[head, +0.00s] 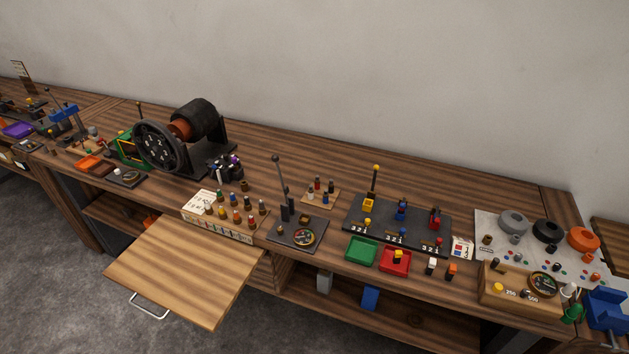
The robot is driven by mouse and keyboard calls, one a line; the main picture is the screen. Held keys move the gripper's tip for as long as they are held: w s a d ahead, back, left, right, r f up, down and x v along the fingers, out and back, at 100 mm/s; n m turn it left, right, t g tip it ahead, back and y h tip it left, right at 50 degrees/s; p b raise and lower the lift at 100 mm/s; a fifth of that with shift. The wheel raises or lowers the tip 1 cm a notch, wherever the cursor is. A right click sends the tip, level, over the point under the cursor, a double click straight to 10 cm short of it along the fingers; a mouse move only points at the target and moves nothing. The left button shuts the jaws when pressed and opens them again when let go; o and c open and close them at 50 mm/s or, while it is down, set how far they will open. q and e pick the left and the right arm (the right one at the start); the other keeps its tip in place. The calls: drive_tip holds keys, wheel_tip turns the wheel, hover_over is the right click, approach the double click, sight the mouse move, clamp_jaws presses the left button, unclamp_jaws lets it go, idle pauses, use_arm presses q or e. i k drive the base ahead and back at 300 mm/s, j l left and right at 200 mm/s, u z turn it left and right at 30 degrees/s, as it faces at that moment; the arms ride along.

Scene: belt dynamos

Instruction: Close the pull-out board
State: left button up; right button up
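The pull-out board (185,268) is a light striped wooden panel. It sticks out from under the front edge of the workbench (300,152), left of the middle of the head view. A white metal handle (149,307) is fixed at its front edge, on the left side. The top of the board is bare. Neither of my grippers shows in the head view.
A black belt machine (178,140) stands at the back left. Above the board sits a block of coloured pegs (232,215). A dark switch panel (398,222), green tray (361,251) and red tray (395,262) lie to the right. The floor (60,285) left of the board is clear.

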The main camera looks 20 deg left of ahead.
sight(195, 273)
drive_tip(key=u, duration=2.15)
